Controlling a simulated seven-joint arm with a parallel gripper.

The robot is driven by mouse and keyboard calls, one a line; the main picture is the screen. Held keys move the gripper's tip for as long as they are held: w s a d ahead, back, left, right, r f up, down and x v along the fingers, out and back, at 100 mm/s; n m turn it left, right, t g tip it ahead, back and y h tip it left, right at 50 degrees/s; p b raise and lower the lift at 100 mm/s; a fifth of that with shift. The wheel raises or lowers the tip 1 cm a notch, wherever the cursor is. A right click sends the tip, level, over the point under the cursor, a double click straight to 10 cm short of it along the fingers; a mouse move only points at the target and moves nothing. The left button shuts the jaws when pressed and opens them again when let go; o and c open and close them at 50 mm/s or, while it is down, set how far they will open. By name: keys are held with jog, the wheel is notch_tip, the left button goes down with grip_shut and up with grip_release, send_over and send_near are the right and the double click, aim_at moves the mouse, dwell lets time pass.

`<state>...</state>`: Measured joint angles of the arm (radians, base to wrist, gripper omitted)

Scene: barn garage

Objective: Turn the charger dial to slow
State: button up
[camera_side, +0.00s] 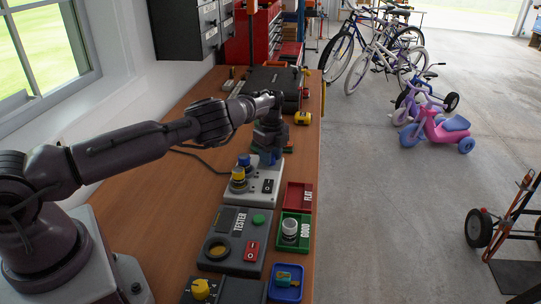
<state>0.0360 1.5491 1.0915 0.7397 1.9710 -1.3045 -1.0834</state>
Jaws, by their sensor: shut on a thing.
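A light grey unit (262,195) with a black rocker switch (268,186) stands on the bench. A yellow-topped cylinder (238,174) and a blue-topped cylinder (244,160) stand on its left side. My gripper (267,156) points down at the unit's far right part and is shut on a small blue piece (268,159). The gripper hides most of that piece, so I cannot tell its shape or setting. A yellow dial (201,288) sits on a separate dark grey box at the near edge of view. No slow marking is readable.
A grey tester (236,241) stands nearer on the bench. Beside it are a red FLAT tray (298,196), a green GOOD tray (304,238) with a silver cylinder, and a blue tray (286,296). A black case (270,82) and yellow tape measure (302,118) lie farther back.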

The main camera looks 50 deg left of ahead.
jog(key=shift+n, duration=0.4)
jog(key=o, duration=0.9)
jog(key=shift+o, duration=0.2)
notch_tip(320, 180, up, 13)
jog(key=shift+w, duration=0.25)
